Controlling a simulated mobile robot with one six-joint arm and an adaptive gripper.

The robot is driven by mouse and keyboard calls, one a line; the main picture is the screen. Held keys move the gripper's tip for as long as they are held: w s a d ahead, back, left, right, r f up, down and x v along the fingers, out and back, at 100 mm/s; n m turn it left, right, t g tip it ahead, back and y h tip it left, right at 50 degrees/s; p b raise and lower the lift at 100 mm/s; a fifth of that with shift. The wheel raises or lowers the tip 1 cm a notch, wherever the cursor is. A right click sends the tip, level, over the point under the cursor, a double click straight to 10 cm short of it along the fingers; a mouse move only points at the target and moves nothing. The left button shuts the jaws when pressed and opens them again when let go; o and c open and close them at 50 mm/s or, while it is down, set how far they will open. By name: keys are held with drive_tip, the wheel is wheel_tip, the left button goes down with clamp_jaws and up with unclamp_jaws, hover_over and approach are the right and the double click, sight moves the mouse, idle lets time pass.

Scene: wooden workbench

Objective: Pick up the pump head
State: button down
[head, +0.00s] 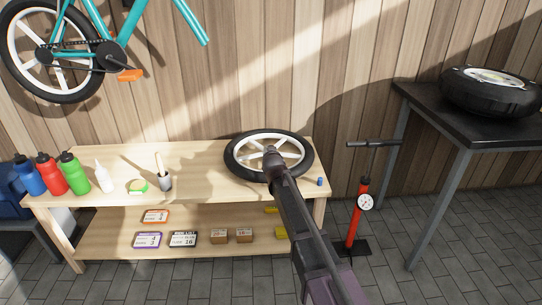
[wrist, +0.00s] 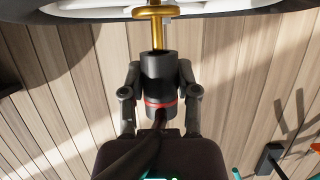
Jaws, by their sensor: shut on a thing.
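The pump head (wrist: 159,78) is a dark cylinder with a red ring, in the middle of the wrist view. My gripper (wrist: 158,92) is shut on it, one finger on each side. A dark hose (wrist: 137,153) runs from its near end. A gold valve stem (wrist: 157,30) lines up with its open far end and appears to reach into it; how deep is hidden. In the head view my gripper (head: 273,158) is over the wheel (head: 239,163) on the bench, and the pump head cannot be made out. The red floor pump (head: 354,224) stands right of the bench.
The wooden bench (head: 215,190) holds several bottles (head: 73,172) at left, a grey cup with a brush (head: 165,181) and a small blue item (head: 320,181). Boxes sit on its lower shelf. A dark table (head: 424,105) with a tire (head: 490,92) stands at right.

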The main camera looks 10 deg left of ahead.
drive_tip(key=shift+r+p, duration=0.35)
drive_tip(key=shift+r, duration=0.35)
drive_tip(key=s+d, duration=0.3)
drive_tip(key=s, duration=0.4)
drive_tip(key=s+d+r+p, duration=0.1)
drive_tip(key=s+d, duration=0.2)
drive_tip(key=s, duration=0.4)
drive_tip(key=shift+s+d, duration=0.3)
drive_tip(key=shift+d, duration=0.05)
